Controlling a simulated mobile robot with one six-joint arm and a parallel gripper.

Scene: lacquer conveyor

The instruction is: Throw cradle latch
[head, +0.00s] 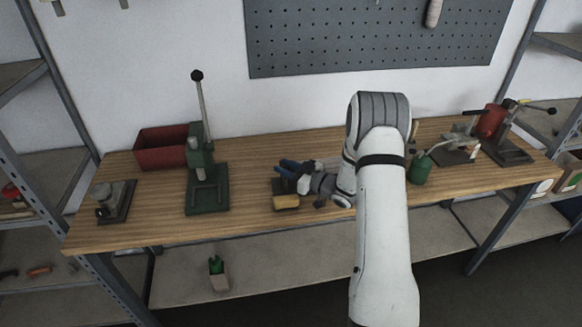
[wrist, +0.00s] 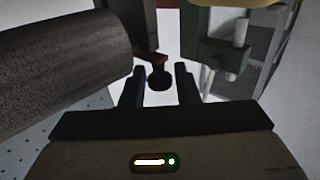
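My gripper (head: 286,166) is over the middle of the workbench, with its fingers pointing left. In the wrist view the two dark fingers (wrist: 159,86) stand apart. A small dark round knob (wrist: 158,79) with a reddish piece above it shows in the gap between them. I cannot tell whether the fingers touch the knob, or whether it is the cradle latch. A low dark fixture with a yellow block (head: 286,202) sits just below my gripper in the head view. My arm and hand partly hide the fixture.
A green lever press (head: 207,190) with a tall ball-topped lever stands left, beside a red bin (head: 162,148). A green can (head: 420,170) and a red machine (head: 491,122) stand right. A large dark cylinder (wrist: 60,70) fills the wrist view's left side.

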